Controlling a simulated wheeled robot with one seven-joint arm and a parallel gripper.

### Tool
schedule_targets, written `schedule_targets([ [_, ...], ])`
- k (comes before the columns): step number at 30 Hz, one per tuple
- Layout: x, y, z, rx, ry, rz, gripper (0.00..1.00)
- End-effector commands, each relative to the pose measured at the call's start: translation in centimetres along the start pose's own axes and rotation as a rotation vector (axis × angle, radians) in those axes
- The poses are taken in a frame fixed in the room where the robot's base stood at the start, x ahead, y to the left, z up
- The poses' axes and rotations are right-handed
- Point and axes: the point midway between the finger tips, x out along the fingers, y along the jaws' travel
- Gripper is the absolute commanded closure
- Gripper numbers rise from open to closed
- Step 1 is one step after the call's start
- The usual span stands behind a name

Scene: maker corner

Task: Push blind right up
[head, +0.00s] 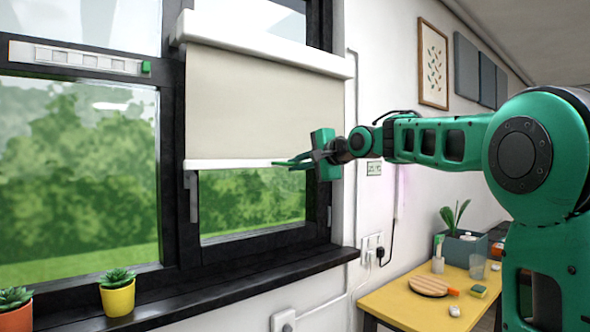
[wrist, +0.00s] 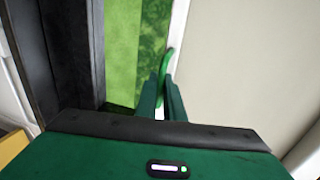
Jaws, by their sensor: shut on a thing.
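The beige blind (head: 265,105) hangs partway down over the right window pane; its fabric also shows at the right of the wrist view (wrist: 240,60). Its white bottom bar (head: 225,165) is level and shows as a pale strip in the wrist view (wrist: 179,30). My gripper (head: 285,163) is at the right part of the bar. In the wrist view its fingers (wrist: 163,100) are closed on a small curved green pull (wrist: 166,62) at the bar. The fingers partly hide the pull.
The dark sill (head: 250,280) runs below, with a yellow plant pot (head: 118,298) and an orange pot (head: 15,315) at left. The dark window frame (head: 322,200) is close to my gripper. A yellow table (head: 400,305) stands lower right.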

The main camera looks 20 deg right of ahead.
Motion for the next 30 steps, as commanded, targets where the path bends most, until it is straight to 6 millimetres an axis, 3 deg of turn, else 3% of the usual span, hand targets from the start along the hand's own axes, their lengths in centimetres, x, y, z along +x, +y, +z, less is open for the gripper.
schedule_targets([
  [22, -0.1, -0.1, -0.1, 0.0, 0.002, 0.0, 1.0],
  [30, -0.6, -2.6, -0.2, -0.002, 0.004, -0.002, 1.0],
])
